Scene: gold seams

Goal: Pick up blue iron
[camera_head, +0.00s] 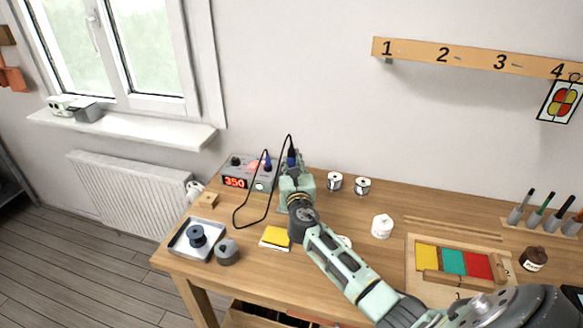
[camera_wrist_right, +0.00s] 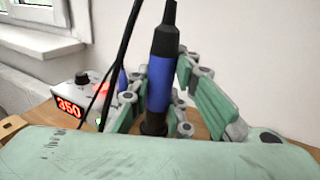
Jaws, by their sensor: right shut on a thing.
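The blue iron (camera_head: 291,157) has a black body with a blue band and stands roughly upright, its black cable leaving from the top. In the right wrist view the iron (camera_wrist_right: 161,91) stands between the green fingers of my right gripper (camera_wrist_right: 170,100). In the head view my right gripper (camera_head: 297,183) is at the right of the soldering station (camera_head: 237,173), shut on the iron. The iron's lower end is hidden behind the gripper. A second blue handle (camera_head: 267,162) shows at the station. My left gripper is not in view.
Black cable (camera_head: 238,220) loops over the table left of my arm. A yellow sponge (camera_head: 275,238), a metal tray (camera_head: 192,240) and a grey knob-like piece (camera_head: 227,251) lie in front. Two small spools (camera_head: 334,181) stand right of the gripper; a white jar (camera_head: 382,226) stands farther right.

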